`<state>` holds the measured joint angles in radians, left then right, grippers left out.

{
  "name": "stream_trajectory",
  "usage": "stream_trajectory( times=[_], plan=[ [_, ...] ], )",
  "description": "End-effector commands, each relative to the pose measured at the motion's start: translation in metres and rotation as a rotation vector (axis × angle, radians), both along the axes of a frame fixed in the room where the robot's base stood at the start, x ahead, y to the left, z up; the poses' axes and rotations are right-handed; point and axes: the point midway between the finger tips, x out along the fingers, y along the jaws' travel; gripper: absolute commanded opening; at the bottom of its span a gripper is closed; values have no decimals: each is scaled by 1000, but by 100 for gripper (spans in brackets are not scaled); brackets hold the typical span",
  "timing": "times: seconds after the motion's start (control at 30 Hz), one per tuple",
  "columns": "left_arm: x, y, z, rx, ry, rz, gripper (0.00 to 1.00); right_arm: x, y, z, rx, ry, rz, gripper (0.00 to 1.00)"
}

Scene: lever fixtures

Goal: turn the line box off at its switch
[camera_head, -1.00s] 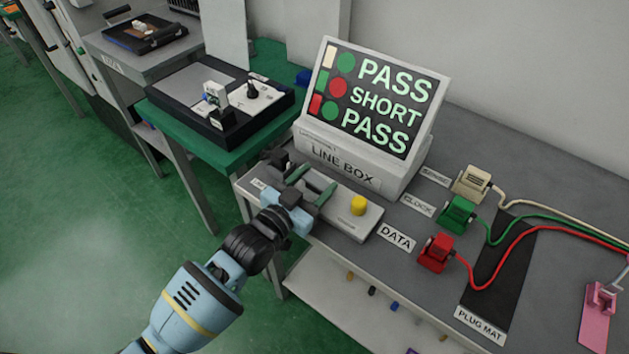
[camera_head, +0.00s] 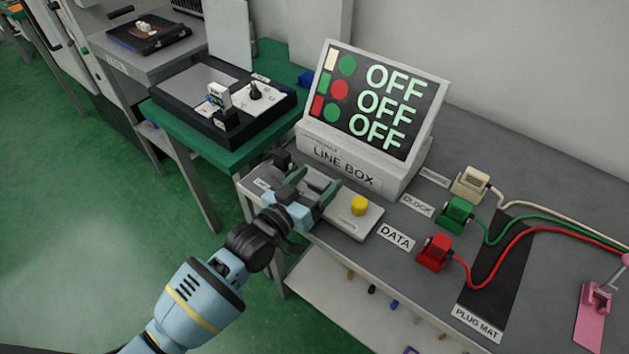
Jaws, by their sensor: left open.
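The line box (camera_head: 345,165) stands on the grey bench, and its tilted screen (camera_head: 378,100) reads OFF on all three rows. A low panel (camera_head: 350,222) with a yellow button (camera_head: 359,205) lies in front of it. A small dark block (camera_head: 283,160), perhaps the switch, sits at the panel's left end; my gripper partly hides that end, and I cannot tell the switch's position. My left gripper (camera_head: 311,190) is open, its green fingers apart over the left part of the panel. I cannot tell whether it touches anything. My right gripper is out of view.
Cream (camera_head: 470,184), green (camera_head: 456,215) and red (camera_head: 435,252) plugs with cables stand on the right of the bench. A black plug mat (camera_head: 497,265) and a pink fixture (camera_head: 594,305) lie further right. A green table (camera_head: 222,155) holds a dark tray to the left.

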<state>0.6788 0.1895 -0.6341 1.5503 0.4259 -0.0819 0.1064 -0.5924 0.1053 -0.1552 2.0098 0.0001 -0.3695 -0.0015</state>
Motion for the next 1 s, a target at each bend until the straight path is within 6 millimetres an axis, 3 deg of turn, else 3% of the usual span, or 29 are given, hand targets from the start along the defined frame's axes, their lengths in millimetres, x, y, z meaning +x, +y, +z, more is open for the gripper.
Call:
stream_trajectory(
  times=[0.23,0.7,1.0],
  plan=[
    [-7,6,0,1,-1,0,76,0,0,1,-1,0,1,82],
    [-59,43,-1,2,1,0,76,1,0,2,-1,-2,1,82],
    [-63,46,0,0,0,0,76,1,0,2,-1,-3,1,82]
  ],
)
